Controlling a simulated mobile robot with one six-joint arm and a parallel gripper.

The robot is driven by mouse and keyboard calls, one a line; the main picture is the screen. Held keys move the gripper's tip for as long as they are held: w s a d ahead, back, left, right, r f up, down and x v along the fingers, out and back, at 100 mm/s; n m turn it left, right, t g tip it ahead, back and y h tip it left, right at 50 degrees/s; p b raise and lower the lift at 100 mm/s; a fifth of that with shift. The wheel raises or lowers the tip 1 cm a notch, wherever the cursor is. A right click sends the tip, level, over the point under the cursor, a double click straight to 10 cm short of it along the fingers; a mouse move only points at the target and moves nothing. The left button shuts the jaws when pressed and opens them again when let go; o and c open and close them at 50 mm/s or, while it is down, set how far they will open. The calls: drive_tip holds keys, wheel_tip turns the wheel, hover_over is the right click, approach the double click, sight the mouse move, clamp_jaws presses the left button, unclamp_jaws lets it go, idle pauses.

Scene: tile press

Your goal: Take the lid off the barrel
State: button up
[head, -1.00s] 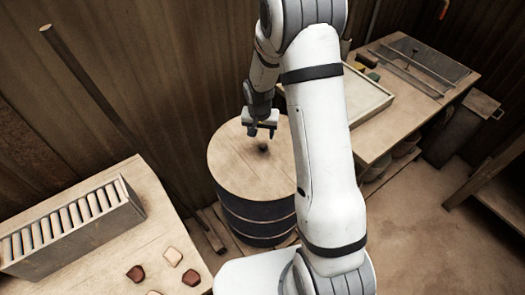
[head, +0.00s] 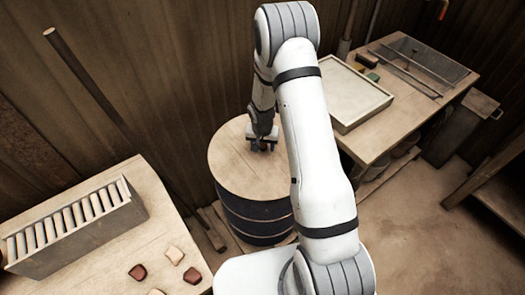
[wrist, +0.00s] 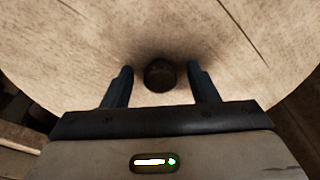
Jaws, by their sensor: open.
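The barrel (head: 252,221) is dark with bands and stands upright against the wall. Its round wooden lid (head: 232,165) lies on top, and the lid also fills much of the wrist view (wrist: 85,45). A small dark round knob (wrist: 160,75) sits on the lid. My gripper (head: 262,147) is low over the lid. In the wrist view my gripper (wrist: 160,80) is open, with one finger on each side of the knob and a gap to each. In the head view the knob is hidden behind the gripper.
A bench (head: 375,140) at right bears a pale tray (head: 350,95). A pole (head: 85,80) leans on the wall.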

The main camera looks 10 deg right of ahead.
clamp_jaws()
idle(0.5)
